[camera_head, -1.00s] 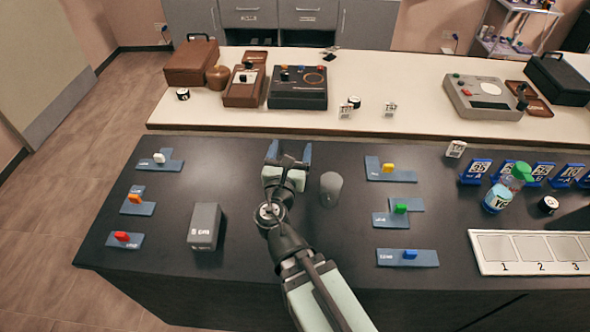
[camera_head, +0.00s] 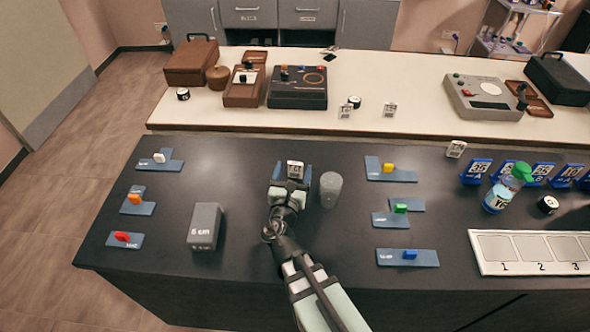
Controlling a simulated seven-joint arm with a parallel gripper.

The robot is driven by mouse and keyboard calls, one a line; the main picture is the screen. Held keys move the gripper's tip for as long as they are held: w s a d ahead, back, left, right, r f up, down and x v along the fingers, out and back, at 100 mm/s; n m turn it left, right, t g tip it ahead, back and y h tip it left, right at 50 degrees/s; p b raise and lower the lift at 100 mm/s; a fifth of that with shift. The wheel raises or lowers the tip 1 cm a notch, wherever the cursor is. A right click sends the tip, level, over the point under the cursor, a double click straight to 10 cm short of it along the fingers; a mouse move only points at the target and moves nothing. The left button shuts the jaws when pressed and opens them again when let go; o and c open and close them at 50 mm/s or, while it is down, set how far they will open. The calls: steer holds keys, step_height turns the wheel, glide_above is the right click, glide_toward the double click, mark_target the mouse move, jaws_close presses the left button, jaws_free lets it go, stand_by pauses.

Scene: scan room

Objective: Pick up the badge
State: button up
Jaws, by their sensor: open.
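A small white badge-like card (camera_head: 295,168) with dark print stands on the dark table at the far side of my gripper. My gripper (camera_head: 291,174) is open, with one blue-grey finger on each side of this card. I cannot tell whether the fingers touch it. The card's lower part is hidden by the gripper. Similar white cards stand at the back right of the dark table (camera_head: 456,149) and on the pale counter (camera_head: 390,109).
A grey translucent cup (camera_head: 330,189) stands close to the right of my gripper. A grey block (camera_head: 205,227) is to the left. Blue-grey plates with coloured knobs lie on both sides. A bottle with a green cap (camera_head: 502,192) and a numbered white tray (camera_head: 525,268) are at the right.

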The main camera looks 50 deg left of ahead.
mark_target(295, 166)
steer(key=x, duration=0.5)
steer(key=shift+s, duration=0.1)
steer(key=c, duration=1)
